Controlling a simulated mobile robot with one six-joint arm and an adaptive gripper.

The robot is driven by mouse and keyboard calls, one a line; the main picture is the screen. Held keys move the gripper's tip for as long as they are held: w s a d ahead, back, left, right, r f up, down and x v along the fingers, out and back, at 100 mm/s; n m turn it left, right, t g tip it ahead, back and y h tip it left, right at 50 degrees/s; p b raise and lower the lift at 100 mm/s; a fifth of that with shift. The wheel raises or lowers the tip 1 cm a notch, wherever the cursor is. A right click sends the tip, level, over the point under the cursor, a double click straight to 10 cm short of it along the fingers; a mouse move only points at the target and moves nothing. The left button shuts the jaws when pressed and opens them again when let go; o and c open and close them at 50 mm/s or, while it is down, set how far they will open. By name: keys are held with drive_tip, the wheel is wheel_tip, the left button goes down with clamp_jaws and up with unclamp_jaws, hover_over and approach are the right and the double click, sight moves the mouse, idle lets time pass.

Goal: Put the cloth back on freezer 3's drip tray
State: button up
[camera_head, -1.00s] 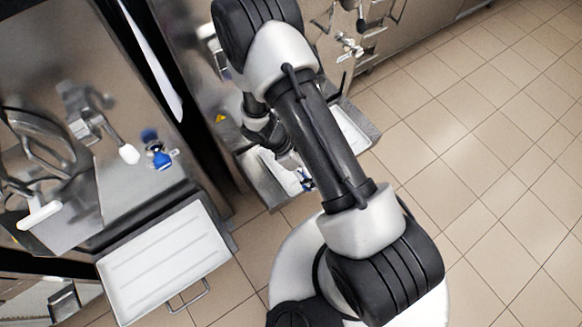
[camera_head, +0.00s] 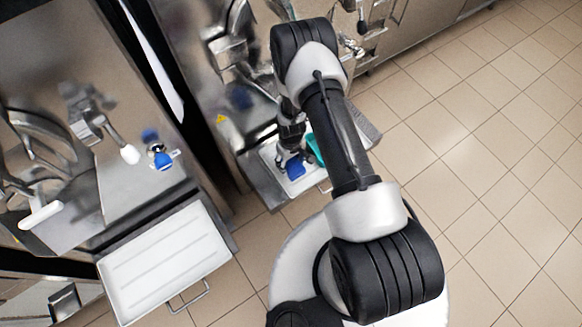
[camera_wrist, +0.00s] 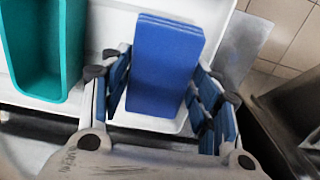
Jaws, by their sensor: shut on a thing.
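The cloth is a blue folded pad (camera_wrist: 166,65), between the two fingers of my gripper (camera_wrist: 160,88) in the wrist view. My gripper is shut on it. The cloth (camera_head: 296,167) also shows in the head view, below my gripper (camera_head: 289,155). It is over a white drip tray (camera_wrist: 108,28) on the middle machine; I cannot tell whether it touches the tray. The tray (camera_head: 268,153) is partly hidden by my arm. No freezer number is readable.
A teal open container (camera_wrist: 68,50) stands on the same tray, left of the cloth in the wrist view; it also shows in the head view (camera_head: 316,149). The left machine's white tray (camera_head: 165,262) is empty. Tiled floor (camera_head: 490,180) is clear at right.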

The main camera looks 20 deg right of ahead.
sight(291, 163)
wheel_tip(291, 163, down, 4)
drive_tip(key=shift+r+b, duration=0.1)
drive_tip(key=shift+b, duration=0.55)
drive_tip(key=o, duration=1.1)
drive_tip(key=shift+r, duration=0.1)
wheel_tip(291, 163, up, 12)
drive_tip(key=p, duration=0.3)
drive_tip(key=shift+p, duration=0.3)
